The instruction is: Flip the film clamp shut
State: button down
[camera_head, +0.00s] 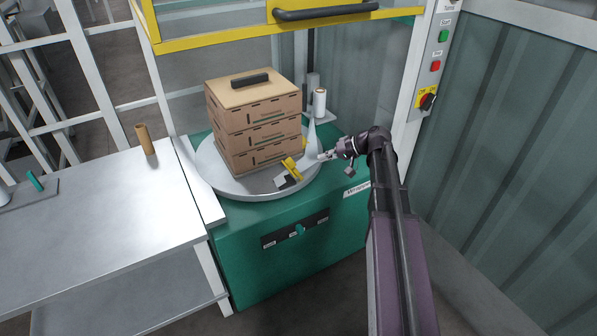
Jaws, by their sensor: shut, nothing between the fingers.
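The film clamp sits near the front edge of the round grey turntable (215,181). It has a yellow lever (291,167) and a grey base (284,182). The lever slants up and away from the base; its exact angle is hard to tell. Pale film (312,135) hangs from a white roll (319,101) behind and widens toward the turntable.
Stacked brown cartons (256,132) with a black block (250,79) on top stand on the turntable behind the clamp. A yellow guard frame with a black handle (325,12) is above. A steel table (100,230) with a cardboard tube (145,139) is at left.

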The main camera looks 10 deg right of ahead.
jog(key=w+d+t+y+b, duration=0.1)
jog(key=w+d+t+b, duration=0.1)
jog(key=w+d+b, duration=0.1)
jog(key=shift+w+d+f+m+t+y, duration=0.3)
jog(key=shift+w+d, duration=0.35)
jog(key=shift+d, duration=0.55)
jog(key=shift+a, duration=0.15)
jog(key=s+b+x, duration=0.1)
jog(key=b+x, duration=0.1)
jog(key=x, duration=0.4)
jog(key=s+a+b+x, duration=0.1)
jog(key=b+x, duration=0.2)
jog(key=x, duration=0.3)
jog(key=shift+s+a+f, duration=0.15)
jog(key=shift+a+f, duration=0.2)
jog(key=shift+f, duration=0.15)
